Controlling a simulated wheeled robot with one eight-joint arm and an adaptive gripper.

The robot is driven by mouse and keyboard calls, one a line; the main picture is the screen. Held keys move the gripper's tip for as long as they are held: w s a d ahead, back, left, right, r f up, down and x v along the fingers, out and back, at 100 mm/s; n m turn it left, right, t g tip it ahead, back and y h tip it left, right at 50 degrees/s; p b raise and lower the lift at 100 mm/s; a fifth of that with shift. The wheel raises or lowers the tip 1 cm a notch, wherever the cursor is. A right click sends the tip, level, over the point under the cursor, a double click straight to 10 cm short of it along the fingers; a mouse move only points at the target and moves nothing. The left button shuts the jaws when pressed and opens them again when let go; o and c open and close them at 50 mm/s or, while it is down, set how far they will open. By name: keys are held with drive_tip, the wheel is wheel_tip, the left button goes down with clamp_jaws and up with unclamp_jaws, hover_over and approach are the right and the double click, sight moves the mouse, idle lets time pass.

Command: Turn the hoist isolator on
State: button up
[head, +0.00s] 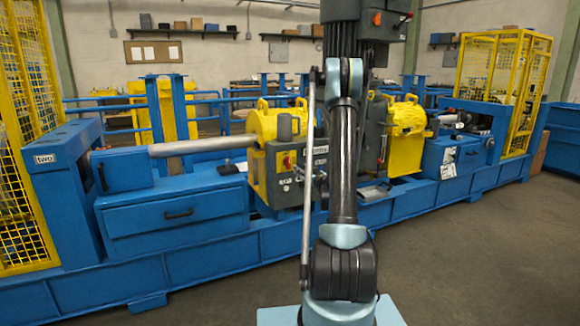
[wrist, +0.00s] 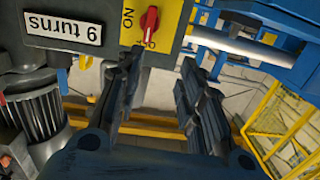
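In the wrist view a red rotary knob (wrist: 149,20) sits on a yellow plate (wrist: 170,14), on the face of a grey box. The word ON is printed left of the knob; a second, partly hidden word is below it. The knob's lower end points toward that second word. My gripper (wrist: 163,62) is open and empty, with its two dark fingers apart and the knob beyond the left fingertip, not between them. In the head view a similar red knob on yellow (head: 287,160) shows on a grey box left of my arm. My gripper cannot be made out there.
A ribbed motor (wrist: 35,118) is at left and a blue rail (wrist: 250,50) at right. In the head view a long blue bench (head: 200,264) crosses the room, with clear floor (head: 480,260) at front right.

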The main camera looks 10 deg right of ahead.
drive_tip(key=d+f, duration=0.1)
approach(289, 162)
drive_tip(key=shift+t, duration=0.3)
drive_tip(key=x, duration=0.9)
drive_tip(key=shift+w+f, duration=0.35)
drive_tip(key=shift+c, duration=0.6)
clamp_jaws()
